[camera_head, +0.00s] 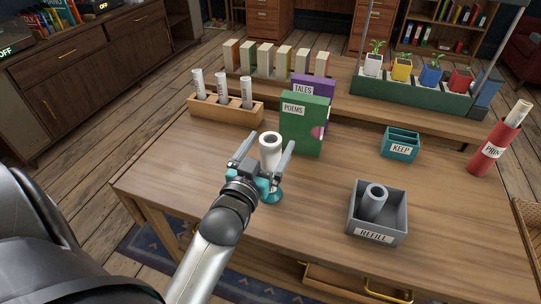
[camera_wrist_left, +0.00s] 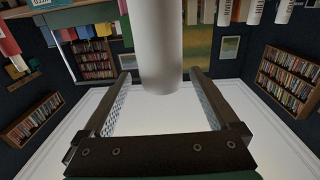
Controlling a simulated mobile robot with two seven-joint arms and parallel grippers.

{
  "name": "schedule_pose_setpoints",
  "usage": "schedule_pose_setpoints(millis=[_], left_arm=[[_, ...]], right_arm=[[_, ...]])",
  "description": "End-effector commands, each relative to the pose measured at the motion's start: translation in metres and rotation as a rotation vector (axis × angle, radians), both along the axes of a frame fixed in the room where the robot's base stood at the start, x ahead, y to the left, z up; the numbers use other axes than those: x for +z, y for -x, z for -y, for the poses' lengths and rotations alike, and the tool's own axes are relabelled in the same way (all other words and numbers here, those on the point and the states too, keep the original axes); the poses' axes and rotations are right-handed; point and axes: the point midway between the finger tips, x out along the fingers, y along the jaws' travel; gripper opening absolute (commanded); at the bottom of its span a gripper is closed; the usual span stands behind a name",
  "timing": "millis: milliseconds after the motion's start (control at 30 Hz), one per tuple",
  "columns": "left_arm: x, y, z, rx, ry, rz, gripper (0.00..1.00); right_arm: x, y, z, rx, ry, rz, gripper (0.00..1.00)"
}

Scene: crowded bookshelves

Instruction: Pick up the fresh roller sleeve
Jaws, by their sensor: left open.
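A white hollow sleeve (camera_head: 270,143) stands upright above a round teal base (camera_head: 272,193) on the table. It also shows in the left wrist view (camera_wrist_left: 157,50). My left gripper (camera_head: 266,152) is open, with one finger on each side of this sleeve; the wrist view shows gaps to both fingers. A second hollow sleeve (camera_head: 373,206), light grey, leans in the grey box labelled REFILL (camera_head: 377,235). The frames do not show clearly which sleeve is the fresh one. My right gripper is not in view.
Green POEMS book (camera_head: 304,128) and purple TALES book (camera_head: 323,86) stand just behind the gripper. A wooden rack of rolls (camera_head: 226,108) is back left, a teal KEEP box (camera_head: 400,144) right, a red bin (camera_head: 492,150) far right. The table's left front is clear.

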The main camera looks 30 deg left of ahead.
Motion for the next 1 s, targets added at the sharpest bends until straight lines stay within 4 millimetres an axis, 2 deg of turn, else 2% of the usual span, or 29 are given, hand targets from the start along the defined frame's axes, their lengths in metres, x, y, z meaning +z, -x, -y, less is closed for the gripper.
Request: schedule_pose_setpoints(millis=[400, 767, 1000], left_arm=[[-0.005, -0.037, -0.010, -0.001, 0.000, 0.001, 0.94], [-0.004, -0.043, -0.011, -0.001, 0.000, 0.000, 0.94], [-0.004, -0.042, -0.011, -0.001, 0.000, 0.000, 0.70]], right_arm=[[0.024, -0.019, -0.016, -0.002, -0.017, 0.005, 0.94], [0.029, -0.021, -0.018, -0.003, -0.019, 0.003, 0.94], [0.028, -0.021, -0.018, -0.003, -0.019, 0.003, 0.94]])
